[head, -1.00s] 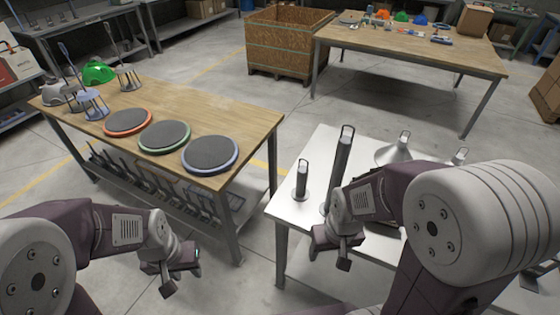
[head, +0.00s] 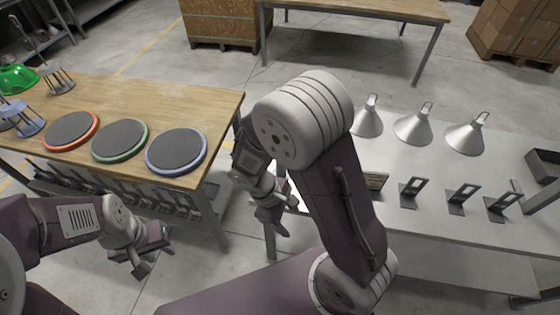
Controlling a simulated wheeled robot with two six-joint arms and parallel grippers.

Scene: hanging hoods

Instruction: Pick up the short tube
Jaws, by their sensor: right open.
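The short tube is not visible in the head view; my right arm covers the left part of the white table (head: 425,232), where the tube stood earlier. The tall tube is hidden too. My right gripper (head: 273,219) is open and empty, pointing down by the left edge of the white table. My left gripper (head: 145,262) hangs over the floor in front of the wooden table (head: 215,105); it holds nothing that I can see, and its jaw opening is unclear.
Several metal cones, one of them (head: 413,127), stand at the back of the white table, with small angled brackets (head: 462,194) in front. Round pads with orange (head: 72,130), green (head: 120,141) and blue (head: 177,151) rims lie on the wooden table. A floor gap separates the tables.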

